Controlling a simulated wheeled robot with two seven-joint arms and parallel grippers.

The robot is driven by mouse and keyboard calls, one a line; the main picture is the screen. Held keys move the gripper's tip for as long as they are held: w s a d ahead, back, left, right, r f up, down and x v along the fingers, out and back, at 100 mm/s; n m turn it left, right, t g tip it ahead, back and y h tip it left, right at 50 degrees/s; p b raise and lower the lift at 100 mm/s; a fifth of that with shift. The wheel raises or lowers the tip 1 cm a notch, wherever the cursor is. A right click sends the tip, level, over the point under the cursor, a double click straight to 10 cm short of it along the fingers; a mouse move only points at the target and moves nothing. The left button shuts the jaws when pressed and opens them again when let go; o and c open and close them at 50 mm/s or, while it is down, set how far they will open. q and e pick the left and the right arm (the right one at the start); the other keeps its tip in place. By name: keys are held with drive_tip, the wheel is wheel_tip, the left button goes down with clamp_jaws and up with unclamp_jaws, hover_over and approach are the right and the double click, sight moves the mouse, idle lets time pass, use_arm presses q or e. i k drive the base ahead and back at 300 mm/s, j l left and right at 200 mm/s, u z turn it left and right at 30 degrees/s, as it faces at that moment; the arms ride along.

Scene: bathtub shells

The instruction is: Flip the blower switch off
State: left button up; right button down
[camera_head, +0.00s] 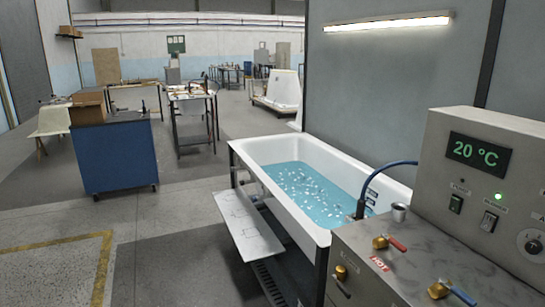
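A grey control panel (440,140) stands at the right with a green display reading 20 °C (477,153). Below the display are two rocker switches. The left switch (456,204) is dark, and the small lamp above it looks unlit. The right switch (489,221) has a paler face, and a green lamp (498,196) glows above it. The small labels are too blurred to tell which is the blower. A white bathtub (272,150) holds blue water (310,190) with white flecks on its surface. Neither of my grippers is in view.
The counter below the panel carries a red-handled valve (381,242), a blue-handled valve (440,289) and a small metal cup (399,211). A blue hose (385,166) arches over the tub's end. A white board (247,224) juts from the tub's left.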

sight(489, 220)
drive_tip(key=z, duration=0.45)
drive_tip(key=l+z, duration=0.15)
drive_tip(key=z, duration=0.25)
drive_tip(key=l+z, duration=0.1)
drive_tip(key=z, duration=0.35)
drive_tip(key=j+z, duration=0.1)
drive_tip(key=z, duration=0.75)
drive_tip(key=i+j, duration=0.05)
